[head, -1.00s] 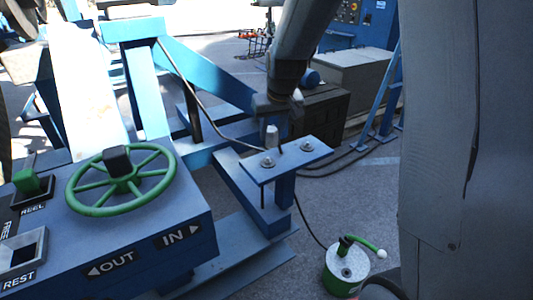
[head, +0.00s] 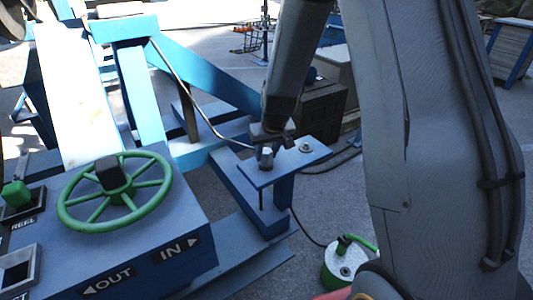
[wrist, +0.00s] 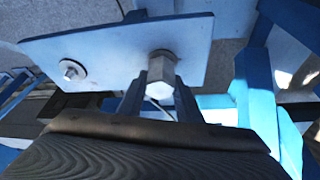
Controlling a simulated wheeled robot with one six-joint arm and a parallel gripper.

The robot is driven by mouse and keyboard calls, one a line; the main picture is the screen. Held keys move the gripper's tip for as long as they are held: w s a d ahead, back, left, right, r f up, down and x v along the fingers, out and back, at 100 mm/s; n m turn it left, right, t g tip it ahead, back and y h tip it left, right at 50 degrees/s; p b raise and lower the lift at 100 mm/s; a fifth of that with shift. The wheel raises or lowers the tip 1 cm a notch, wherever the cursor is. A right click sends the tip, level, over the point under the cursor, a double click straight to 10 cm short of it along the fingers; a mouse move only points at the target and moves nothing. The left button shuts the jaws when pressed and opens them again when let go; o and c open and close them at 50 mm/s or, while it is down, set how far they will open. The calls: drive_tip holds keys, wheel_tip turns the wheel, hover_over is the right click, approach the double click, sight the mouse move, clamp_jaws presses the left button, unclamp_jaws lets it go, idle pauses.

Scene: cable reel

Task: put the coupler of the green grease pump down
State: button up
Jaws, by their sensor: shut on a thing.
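The coupler (head: 266,157) is a grey metal hex piece; the wrist view also shows it (wrist: 161,72). My gripper (head: 270,138) is shut on it, with the two dark fingers (wrist: 158,104) on either side in the wrist view. The coupler stands upright over the near left part of the small blue plate (head: 262,178). It hides the fitting there, and I cannot tell whether it touches. A second round fitting (head: 306,147) is bare on the plate; it also shows in the wrist view (wrist: 72,70). The green grease pump (head: 340,268) stands on the floor, partly hidden by my arm.
A control box (head: 130,245) with a green handwheel (head: 115,193) is at the left. A thin grey pipe (head: 190,97) runs down to the plate from the blue frame (head: 205,80). A dark hose (head: 308,231) hangs between plate and pump.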

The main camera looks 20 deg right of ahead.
drive_tip(key=shift+f, duration=0.35)
drive_tip(key=o, duration=1.1)
drive_tip(key=shift+r, duration=0.1)
drive_tip(key=shift+r, duration=0.3)
drive_tip(key=b+v, duration=0.2)
drive_tip(key=v, duration=0.9)
drive_tip(key=s+f+g, duration=0.1)
drive_tip(key=s, duration=0.6)
drive_tip(key=s+f+g, duration=0.1)
drive_tip(key=s+f, duration=0.1)
drive_tip(key=s, duration=0.5)
drive_tip(key=s+f+g, duration=0.1)
drive_tip(key=s+f, duration=0.1)
drive_tip(key=s, duration=0.4)
drive_tip(key=shift+s+a+m, duration=0.1)
drive_tip(key=shift+s+m, duration=0.2)
drive_tip(key=shift+s, duration=0.1)
